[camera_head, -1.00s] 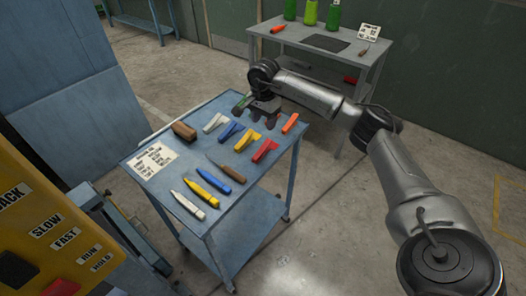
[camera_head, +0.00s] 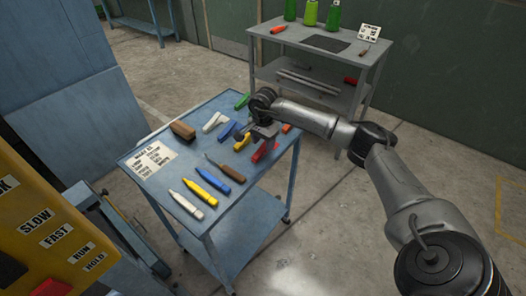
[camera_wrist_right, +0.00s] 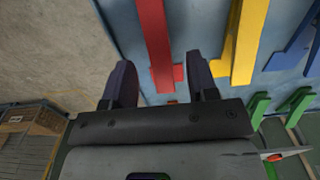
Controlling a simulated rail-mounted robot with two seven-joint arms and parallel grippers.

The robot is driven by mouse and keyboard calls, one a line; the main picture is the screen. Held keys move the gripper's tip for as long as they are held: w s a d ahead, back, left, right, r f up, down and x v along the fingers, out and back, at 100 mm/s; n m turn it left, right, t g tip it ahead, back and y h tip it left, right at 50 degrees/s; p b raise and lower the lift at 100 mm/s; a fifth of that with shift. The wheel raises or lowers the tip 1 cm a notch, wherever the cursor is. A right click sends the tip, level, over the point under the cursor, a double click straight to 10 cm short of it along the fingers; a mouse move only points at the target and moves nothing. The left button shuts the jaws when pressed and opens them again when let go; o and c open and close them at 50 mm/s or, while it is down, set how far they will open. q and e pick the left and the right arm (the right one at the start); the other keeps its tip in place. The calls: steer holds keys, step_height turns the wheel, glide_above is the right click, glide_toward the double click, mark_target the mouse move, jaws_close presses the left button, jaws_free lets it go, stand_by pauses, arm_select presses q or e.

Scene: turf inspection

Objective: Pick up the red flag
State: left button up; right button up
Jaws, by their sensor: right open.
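The red flag (camera_head: 266,150) lies on the blue cart (camera_head: 262,196) near its right edge, partly covered by my right gripper (camera_head: 262,140). In the right wrist view the red flag (camera_wrist_right: 155,42) is a long red bar with a small red block by its end. My right gripper (camera_wrist_right: 160,66) is open there, with its two dark fingertips apart and the red flag's end showing between them. I cannot tell whether it touches the flag. The yellow flag (camera_wrist_right: 247,45) lies just right of the fingers in that view. My left gripper is not in view.
The blue cart also holds blue (camera_head: 227,131), white (camera_head: 214,121) and green (camera_head: 242,100) flags, a brown block (camera_head: 183,130), several markers, a brown-handled tool (camera_head: 230,171) and a white card (camera_head: 151,158). An orange piece (camera_head: 286,128) is close beside my gripper. A grey table (camera_head: 325,60) stands behind.

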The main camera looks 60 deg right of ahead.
mark_target(263, 146)
step_height(263, 146, down, 3)
steer(key=shift+f, duration=0.15)
steer(key=shift+c, duration=0.3)
steer(key=c, duration=0.8)
